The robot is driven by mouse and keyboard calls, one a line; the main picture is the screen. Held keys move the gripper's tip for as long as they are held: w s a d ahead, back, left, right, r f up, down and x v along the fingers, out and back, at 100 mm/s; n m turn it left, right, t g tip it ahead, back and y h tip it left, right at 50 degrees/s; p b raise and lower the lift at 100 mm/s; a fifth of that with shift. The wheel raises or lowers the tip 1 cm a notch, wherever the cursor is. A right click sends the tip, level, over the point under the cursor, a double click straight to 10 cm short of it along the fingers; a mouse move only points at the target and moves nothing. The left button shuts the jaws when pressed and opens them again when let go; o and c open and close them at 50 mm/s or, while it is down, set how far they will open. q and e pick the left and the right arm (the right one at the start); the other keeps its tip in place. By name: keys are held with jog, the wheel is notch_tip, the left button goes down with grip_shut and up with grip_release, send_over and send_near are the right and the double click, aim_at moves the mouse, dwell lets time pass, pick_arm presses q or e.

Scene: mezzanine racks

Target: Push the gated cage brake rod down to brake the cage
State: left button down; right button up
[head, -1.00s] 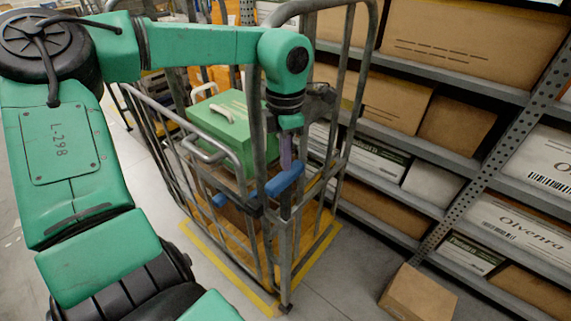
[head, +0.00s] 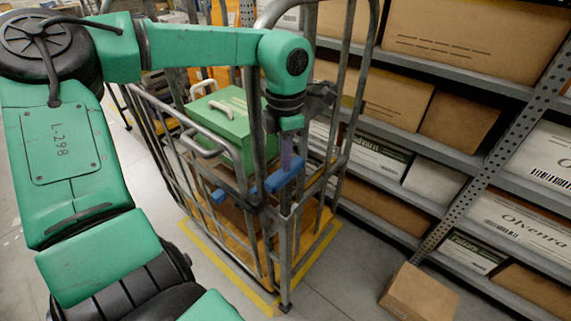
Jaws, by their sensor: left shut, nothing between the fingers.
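The gated cage (head: 284,265) is a grey tubular frame standing in the middle of the head view. My left gripper (head: 286,158) has purple fingers, shut and empty, pointing down at the right part of the rod. The fingertips are at or just above the rod; I cannot tell whether they touch. My right gripper is out of view.
A green case (head: 228,118) with a pale handle lies inside the cage. Shelves with cartons (head: 464,40) run along the right. A cardboard box (head: 418,294) sits on the floor near the rack. Yellow floor marking (head: 221,260) surrounds the cage base.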

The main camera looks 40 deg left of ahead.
aim_at(286, 174)
pick_arm(q)
jog(key=shift+s+d+f+b, duration=0.15)
jog(key=shift+d+f+b, duration=0.05)
jog(key=shift+f+b, duration=0.6)
jog(key=shift+s+d+f+b, duration=0.15)
jog(key=shift+f+b, duration=0.45)
jog(key=shift+f, duration=0.4)
jog(key=shift+f+b, duration=0.75)
jog(key=shift+f, duration=0.15)
jog(key=r+p, duration=0.1)
jog(key=r, duration=0.1)
jog(key=r+p, duration=0.2)
jog(key=a+r+p, duration=0.1)
jog(key=r+p, duration=0.1)
jog(key=r, duration=0.1)
jog(key=shift+w, duration=0.35)
jog(key=shift+r, duration=0.2)
jog(key=shift+d+f, duration=0.1)
jog(key=shift+d, duration=0.1)
jog(key=shift+a, duration=0.1)
jog(key=shift+f, duration=0.1)
